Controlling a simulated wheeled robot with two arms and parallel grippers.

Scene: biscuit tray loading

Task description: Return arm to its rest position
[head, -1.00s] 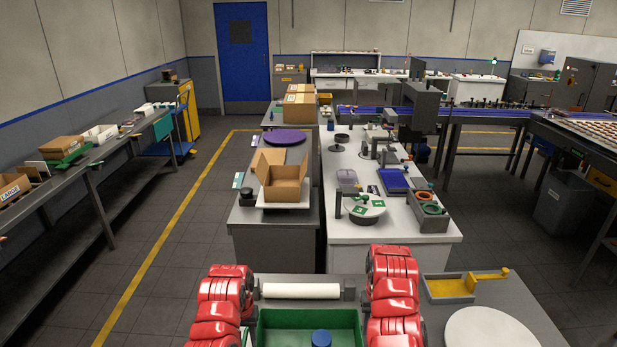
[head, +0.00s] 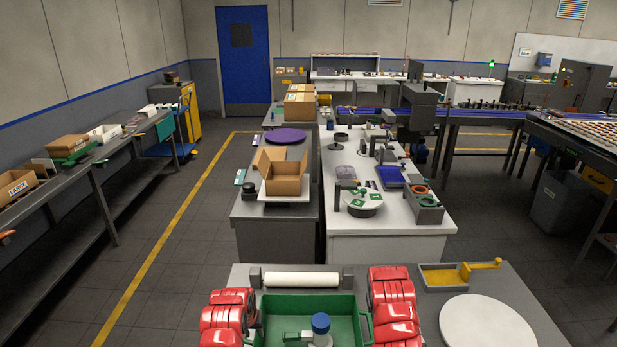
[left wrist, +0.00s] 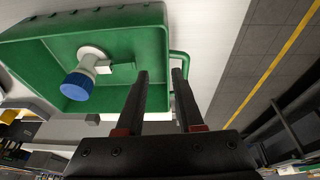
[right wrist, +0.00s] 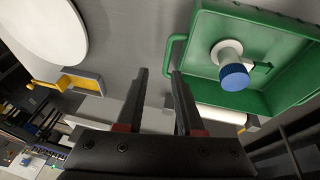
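My left gripper (left wrist: 160,74) is open and empty, its two dark fingertips close to the side handle (left wrist: 181,56) of the green tray in the left wrist view. My right gripper (right wrist: 157,72) is also open and empty, its fingertips near the tray's other handle (right wrist: 170,50) in the right wrist view. Neither gripper visibly holds anything. In the head view my red left arm (head: 227,320) and red right arm (head: 393,308) flank the green tray (head: 283,303); the fingers are hard to make out there.
The tray holds a blue-capped bottle (head: 320,325) with a green-handled part. A white roller (head: 301,279) lies behind it. To the right are a yellow-lined scoop tray (head: 445,277) and a white disc (head: 487,325). An open cardboard box (head: 285,186) stands on the bench ahead.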

